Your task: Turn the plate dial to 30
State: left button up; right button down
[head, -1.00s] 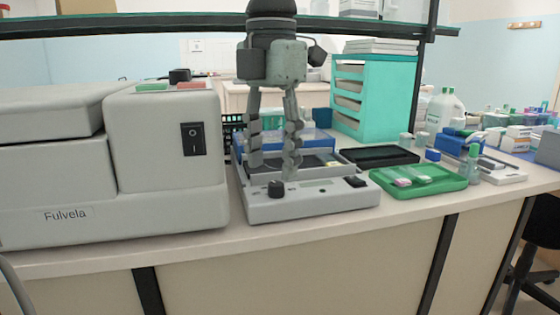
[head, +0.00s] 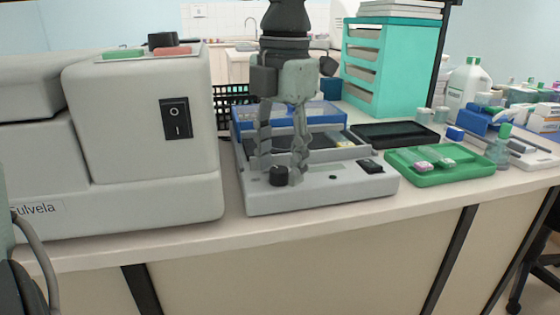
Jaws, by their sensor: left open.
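The plate device (head: 325,190) is a light grey box with a dark plate on top, standing near the bench's front edge. Its dial (head: 279,176) is a black round knob at the left of its front panel. I cannot read the dial's setting or any number on the small display. My left gripper (head: 281,172) points down from above over the front panel. Its two fingers are apart, with the fingertips close around or just behind the knob. I cannot tell whether they touch it. My right gripper is not in view.
A large grey machine labelled Fulvela (head: 150,150) stands close on the left. A blue-edged rack (head: 334,108) is behind the plate device. A black tray (head: 395,135) and a green tray (head: 450,172) with small items lie to the right. A teal drawer unit (head: 400,70) stands behind.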

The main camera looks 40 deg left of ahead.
pick_arm(q)
jog(key=shift+f, duration=0.3)
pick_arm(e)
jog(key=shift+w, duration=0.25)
pick_arm(q)
grip_shut()
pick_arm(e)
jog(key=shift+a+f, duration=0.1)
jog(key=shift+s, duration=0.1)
pick_arm(q)
jog(key=n+b, duration=0.5)
jog(key=n, duration=0.1)
jog(key=shift+w+f, duration=0.1)
jog(key=shift+n+b, duration=0.4)
jog(key=shift+n, duration=1.1)
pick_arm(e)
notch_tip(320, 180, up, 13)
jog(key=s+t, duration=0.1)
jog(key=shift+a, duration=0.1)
